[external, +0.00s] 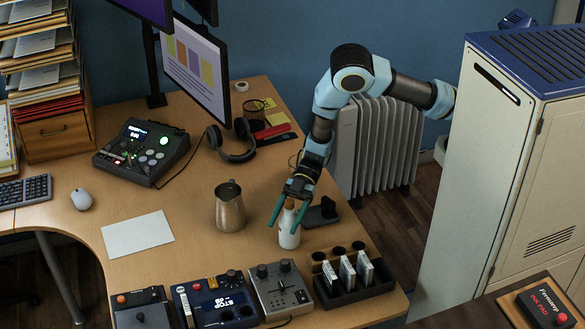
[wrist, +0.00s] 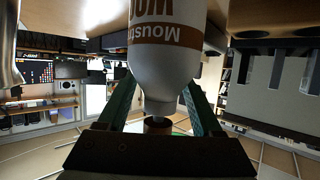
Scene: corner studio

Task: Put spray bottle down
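The spray bottle (external: 289,236) is white with an orange-brown top. It is upright at the desk's right side, and its base looks to be at the desk surface; I cannot tell whether a small gap is left. In the wrist view the bottle (wrist: 165,70) fills the upper middle, its brown label upside down. My gripper (external: 282,226) reaches down from above right, with one teal finger on either side of the bottle. In the wrist view the fingers pass partly behind the bottle, so their tips are hidden. I cannot tell whether they press on it.
A metal pitcher (external: 230,210) stands left of the bottle. A black rack with white cards (external: 356,272) and a grey control box (external: 279,290) are in front. A small black stand (external: 321,213) is close on the right. Bare desk (external: 186,221) lies left of the pitcher.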

